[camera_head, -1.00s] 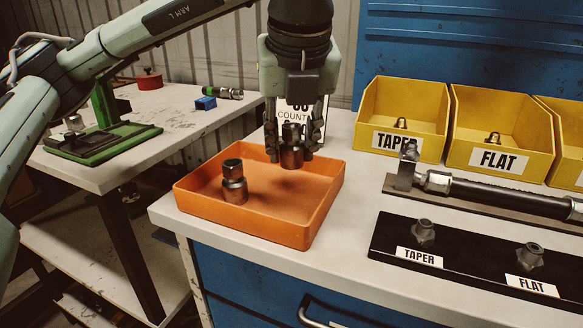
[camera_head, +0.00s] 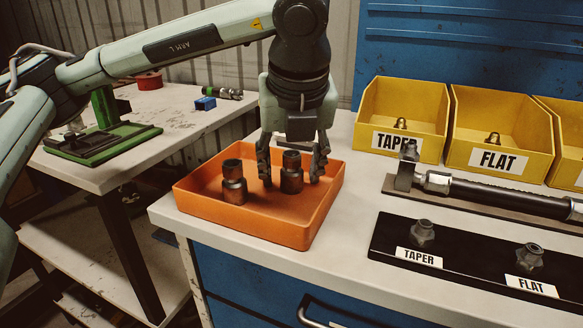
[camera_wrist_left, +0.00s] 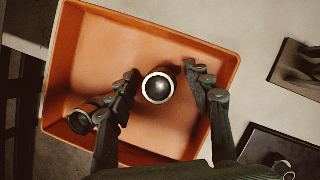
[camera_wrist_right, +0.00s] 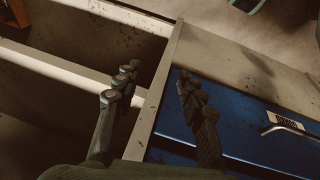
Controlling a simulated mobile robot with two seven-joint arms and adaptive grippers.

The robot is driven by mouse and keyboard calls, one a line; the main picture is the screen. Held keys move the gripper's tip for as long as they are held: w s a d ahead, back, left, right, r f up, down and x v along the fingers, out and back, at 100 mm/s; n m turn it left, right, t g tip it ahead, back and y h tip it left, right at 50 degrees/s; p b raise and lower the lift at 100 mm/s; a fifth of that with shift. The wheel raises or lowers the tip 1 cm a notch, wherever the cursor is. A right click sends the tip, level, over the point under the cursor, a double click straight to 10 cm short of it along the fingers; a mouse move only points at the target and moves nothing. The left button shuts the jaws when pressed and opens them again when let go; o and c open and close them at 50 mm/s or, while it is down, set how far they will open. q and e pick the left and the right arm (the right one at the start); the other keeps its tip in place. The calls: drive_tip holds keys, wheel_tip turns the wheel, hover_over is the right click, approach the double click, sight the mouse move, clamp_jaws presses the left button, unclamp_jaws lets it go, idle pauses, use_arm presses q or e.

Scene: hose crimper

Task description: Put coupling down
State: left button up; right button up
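A dark metal coupling (camera_head: 291,172) stands upright in the right part of the orange tray (camera_head: 245,226). My left gripper (camera_head: 292,174) is open around it, one finger on each side. In the left wrist view, gaps show between the coupling (camera_wrist_left: 159,88) and both fingers. A second coupling (camera_head: 234,183) stands in the tray's left part; it also shows in the left wrist view (camera_wrist_left: 82,120), partly behind a finger. My right gripper (camera_wrist_right: 158,78) is open and empty, seen only in the right wrist view, above the bench's edge.
Yellow bins marked TAPER (camera_head: 402,115) and FLAT (camera_head: 498,135) stand at the back right. A hose (camera_head: 505,197) lies on a board before them. A black rack (camera_head: 470,262) holds two fittings. The tray has bare floor towards its front.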

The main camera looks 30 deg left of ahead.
sight(293, 155)
use_arm(q)
drive_tip(key=shift+r, duration=0.15)
use_arm(e)
drive_tip(key=shift+s+d+f, duration=0.15)
drive_tip(key=shift+s+d, duration=0.05)
drive_tip(key=shift+d, duration=0.1)
use_arm(q)
drive_tip(key=shift+s+d+r, duration=0.1)
drive_tip(key=shift+r, duration=0.25)
drive_tip(key=v, duration=0.5)
drive_tip(key=shift+s+d+r, duration=0.1)
drive_tip(key=shift+r, duration=0.25)
drive_tip(key=p+v, duration=0.1)
drive_tip(key=v, duration=0.4)
drive_tip(key=shift+s+d+r, duration=0.1)
drive_tip(key=shift+s+r, duration=0.05)
drive_tip(key=shift+s, duration=0.05)
use_arm(e)
wheel_tip(293, 155, down, 2)
drive_tip(key=shift+a+f, duration=0.1)
drive_tip(key=shift+f, duration=0.15)
